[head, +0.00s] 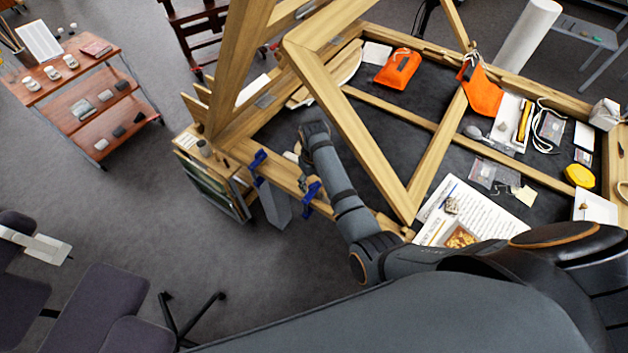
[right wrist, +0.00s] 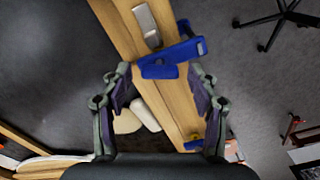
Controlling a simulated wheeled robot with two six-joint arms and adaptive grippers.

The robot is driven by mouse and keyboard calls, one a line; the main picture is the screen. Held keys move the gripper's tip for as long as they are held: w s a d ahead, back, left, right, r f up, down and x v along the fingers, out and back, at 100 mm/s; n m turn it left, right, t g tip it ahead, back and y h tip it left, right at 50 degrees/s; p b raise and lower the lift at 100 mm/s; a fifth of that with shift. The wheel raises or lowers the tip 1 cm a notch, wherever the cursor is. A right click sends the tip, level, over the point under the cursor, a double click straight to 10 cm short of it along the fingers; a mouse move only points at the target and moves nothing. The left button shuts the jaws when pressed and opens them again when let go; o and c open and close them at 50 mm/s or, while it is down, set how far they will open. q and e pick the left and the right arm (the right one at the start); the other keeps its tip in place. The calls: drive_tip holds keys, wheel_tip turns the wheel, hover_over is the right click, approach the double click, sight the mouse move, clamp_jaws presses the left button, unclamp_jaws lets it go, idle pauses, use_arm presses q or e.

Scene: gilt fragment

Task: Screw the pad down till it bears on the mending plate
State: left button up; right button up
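My right gripper (right wrist: 160,74) is open, with its two fingers apart on either side of a blue clamp (right wrist: 171,60) in the right wrist view. The clamp sits across a wooden beam (right wrist: 182,98). Nothing shows held between the fingers. A silver metal plate (right wrist: 147,25), perhaps the mending plate, lies on the beam beyond the clamp. In the head view two blue clamps (head: 257,159) (head: 311,196) sit along the bench's front beam. My right wrist hides most of its gripper there. I cannot make out the pad or any gap under it. My left gripper is not identifiable.
A large wooden frame (head: 360,130) rises over the dark bench top (head: 375,120). A wooden trolley (head: 100,75) stands left.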

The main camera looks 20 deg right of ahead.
sight(314, 184)
drive_tip(key=c, duration=1)
drive_tip(key=m, duration=0.4)
drive_tip(key=shift+m, duration=0.3)
drive_tip(key=o, duration=1.2)
wheel_tip(314, 184, up, 12)
